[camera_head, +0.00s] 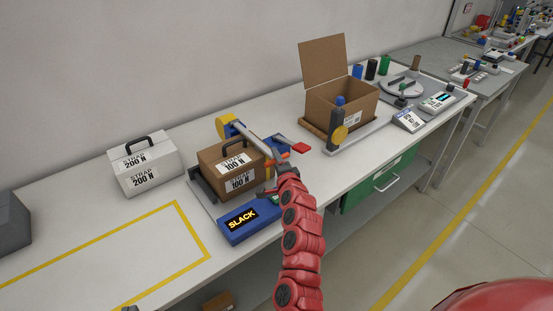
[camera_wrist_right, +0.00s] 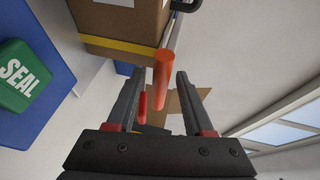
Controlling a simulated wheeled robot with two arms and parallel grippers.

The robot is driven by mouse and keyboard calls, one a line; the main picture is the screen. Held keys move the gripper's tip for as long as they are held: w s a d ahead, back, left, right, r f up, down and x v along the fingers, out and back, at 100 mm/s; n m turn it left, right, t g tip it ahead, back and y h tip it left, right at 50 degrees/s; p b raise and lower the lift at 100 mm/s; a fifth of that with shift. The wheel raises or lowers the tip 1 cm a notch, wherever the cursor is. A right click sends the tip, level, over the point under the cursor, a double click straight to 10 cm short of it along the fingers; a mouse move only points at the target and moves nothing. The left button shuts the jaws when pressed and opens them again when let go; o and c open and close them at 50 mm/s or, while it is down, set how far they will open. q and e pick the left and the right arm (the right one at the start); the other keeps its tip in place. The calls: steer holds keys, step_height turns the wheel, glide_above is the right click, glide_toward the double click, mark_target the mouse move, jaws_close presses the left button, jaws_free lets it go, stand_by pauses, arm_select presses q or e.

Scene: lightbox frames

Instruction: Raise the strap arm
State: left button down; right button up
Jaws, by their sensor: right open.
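The strap arm (camera_head: 251,137) is a grey bar running from a yellow and blue pivot (camera_head: 228,124) along the far side of a brown box (camera_head: 222,180) labelled 100 N. An orange cylindrical handle (camera_wrist_right: 162,80) shows in the wrist view between the fingers of my right gripper (camera_wrist_right: 156,82), which is open. In the head view my right gripper (camera_head: 279,168) is at the box's right side, partly hiding the arm's near end. The blue base (camera_head: 236,232) has a display reading SLACK. A green SEAL button (camera_wrist_right: 22,77) is left of the fingers.
A white box (camera_head: 143,170) labelled 200 N stands left. A red-ended handle (camera_head: 294,149) lies behind my gripper. An open carton (camera_head: 340,103) on a station stands to the right. A yellow-outlined area (camera_head: 195,228) at front left is clear.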

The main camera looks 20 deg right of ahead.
steer(key=shift+c, duration=0.4)
steer(key=c, duration=0.7)
steer(key=shift+f, duration=0.1)
jaws_close()
